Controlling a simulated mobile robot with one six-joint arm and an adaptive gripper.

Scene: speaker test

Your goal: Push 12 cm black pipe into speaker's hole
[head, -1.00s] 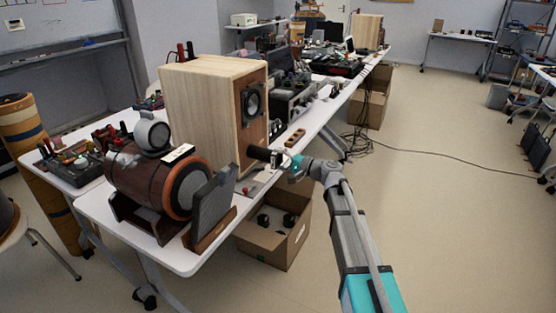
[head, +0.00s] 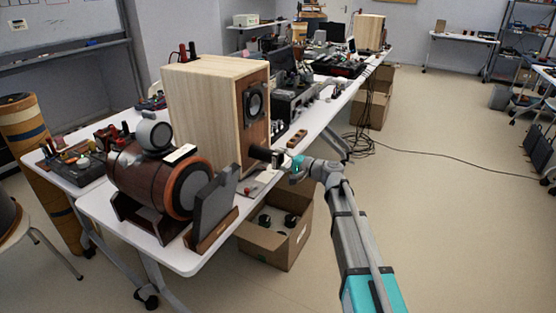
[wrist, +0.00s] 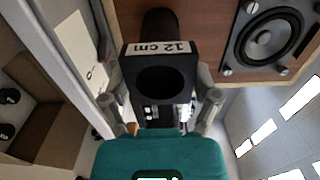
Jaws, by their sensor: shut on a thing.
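The speaker (head: 205,115) is a light wooden box with a brown front panel and a round driver. It stands on the white table and also shows in the wrist view (wrist: 205,45). The black pipe (head: 260,153) is a dark tube with a square end block marked "12 cm" (wrist: 140,78). It points at the lower part of the front panel. My gripper (head: 284,160) is shut on the pipe's end block, with one finger on each side of it in the wrist view (wrist: 160,100). The hole is hidden behind the pipe; I cannot tell how deep the tube sits.
A brown cylinder (head: 150,182) on a stand and a dark upright panel (head: 213,205) stand left of the pipe on the table (head: 185,258). A cardboard box (head: 270,245) is on the floor below my gripper.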

